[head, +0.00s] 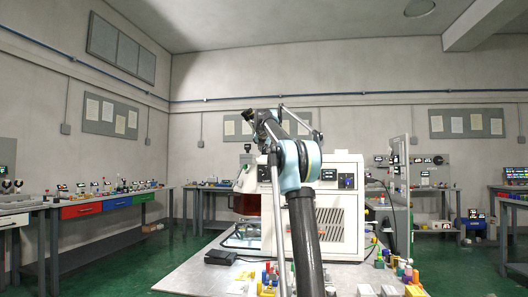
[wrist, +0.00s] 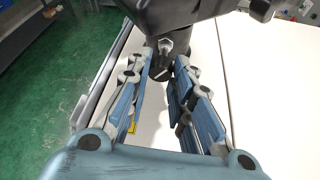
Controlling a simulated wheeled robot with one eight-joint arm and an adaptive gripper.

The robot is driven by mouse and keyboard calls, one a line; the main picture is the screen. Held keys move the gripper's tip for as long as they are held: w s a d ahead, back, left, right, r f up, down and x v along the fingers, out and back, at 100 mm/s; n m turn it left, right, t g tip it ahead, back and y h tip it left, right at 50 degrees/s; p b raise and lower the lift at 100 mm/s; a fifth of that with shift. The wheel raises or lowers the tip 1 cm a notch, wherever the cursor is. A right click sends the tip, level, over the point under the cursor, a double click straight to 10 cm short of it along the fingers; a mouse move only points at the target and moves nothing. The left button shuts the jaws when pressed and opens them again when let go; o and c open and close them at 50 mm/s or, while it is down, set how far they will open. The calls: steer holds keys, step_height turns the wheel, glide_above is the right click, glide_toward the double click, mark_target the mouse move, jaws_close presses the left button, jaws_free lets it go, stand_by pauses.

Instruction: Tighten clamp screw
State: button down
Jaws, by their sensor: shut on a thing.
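In the wrist view my gripper (wrist: 164,62) has its blue-grey fingers on both sides of a dark clamp screw (wrist: 160,73), with the fingertips closed on it. A light slot or bar shows across its round end. A metallic hex-shaped part (wrist: 166,45) sits just beyond it on a black clamp body (wrist: 185,14). In the head view my arm rises in front of a white machine, and its end is near the machine's upper left. The screw cannot be made out there.
The white machine (head: 345,218) stands on a light worktable (head: 190,277). A red vessel (head: 246,203) is at its left side, and a black box (head: 220,257) lies in front. Small coloured items (head: 270,276) stand near the table's front. Green floor is open at left.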

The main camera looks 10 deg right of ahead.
steer(key=shift+d+m+y, duration=0.1)
steer(key=shift+m+y, duration=0.2)
steer(key=shift+m, duration=0.4)
steer(key=c, duration=1.4)
jaws_free()
steer(key=shift+s, duration=0.1)
steer(key=v, duration=1.1)
steer(key=shift+s, duration=0.4)
